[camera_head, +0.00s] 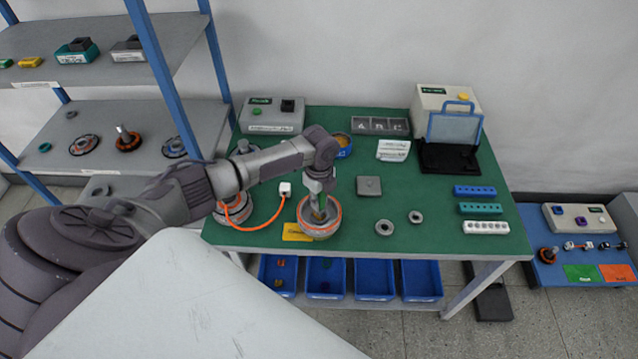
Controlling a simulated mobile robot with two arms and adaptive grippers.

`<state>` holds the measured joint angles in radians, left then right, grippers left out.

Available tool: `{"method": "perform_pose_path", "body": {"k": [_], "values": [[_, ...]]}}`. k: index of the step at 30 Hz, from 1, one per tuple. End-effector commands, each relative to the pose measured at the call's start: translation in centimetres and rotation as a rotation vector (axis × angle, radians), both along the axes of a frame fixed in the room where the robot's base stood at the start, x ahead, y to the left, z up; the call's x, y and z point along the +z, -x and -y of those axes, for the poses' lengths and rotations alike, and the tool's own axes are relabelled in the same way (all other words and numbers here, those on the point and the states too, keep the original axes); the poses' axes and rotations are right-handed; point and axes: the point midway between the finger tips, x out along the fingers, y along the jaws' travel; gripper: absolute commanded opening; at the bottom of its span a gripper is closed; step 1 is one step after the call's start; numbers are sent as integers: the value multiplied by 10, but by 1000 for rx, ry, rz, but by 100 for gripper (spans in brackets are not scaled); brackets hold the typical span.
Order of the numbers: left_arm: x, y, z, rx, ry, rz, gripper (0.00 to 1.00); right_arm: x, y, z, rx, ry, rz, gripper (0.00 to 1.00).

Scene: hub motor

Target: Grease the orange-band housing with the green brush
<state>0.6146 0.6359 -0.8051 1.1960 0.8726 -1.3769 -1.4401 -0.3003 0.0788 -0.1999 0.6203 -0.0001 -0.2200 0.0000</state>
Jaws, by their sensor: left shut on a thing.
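The orange-band housing (319,231), a round grey part with an orange ring, sits on the green table near its front edge. My left gripper (319,194) is directly above it, pointing down and shut on a slim tool, which I take to be the brush (319,213). The brush's lower end is inside the housing opening; its colour is hard to tell, and whether it touches the inside wall cannot be seen. A blue round pot (343,146) with yellowish contents stands behind the arm. My right gripper is not in view.
A second orange-banded round part (233,209) with an orange cable lies left of the housing. A yellow card (297,232) lies beside the housing. A grey square block (369,186) and small rings (384,227) lie to the right. Blue bins (373,279) hang below the table (420,238).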

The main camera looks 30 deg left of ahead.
Motion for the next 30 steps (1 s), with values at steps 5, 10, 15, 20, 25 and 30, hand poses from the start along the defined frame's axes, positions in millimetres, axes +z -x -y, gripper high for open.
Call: {"method": "perform_pose_path", "body": {"k": [5, 10, 15, 20, 25, 30], "values": [[0, 1, 0, 57, 1, -1, 0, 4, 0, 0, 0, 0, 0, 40], [-1, 1, 0, 58, 1, -1, 0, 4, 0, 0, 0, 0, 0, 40], [-2, 1, 0, -1, 0, -2, 0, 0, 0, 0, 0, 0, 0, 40], [-4, 0, 0, -253, -2, -1, 0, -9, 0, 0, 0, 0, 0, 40], [-3, 1, -1, -514, -2, -2, 0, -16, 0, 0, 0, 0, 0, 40], [-2, 1, -1, -639, -2, -2, 0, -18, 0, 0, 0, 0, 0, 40]]}}
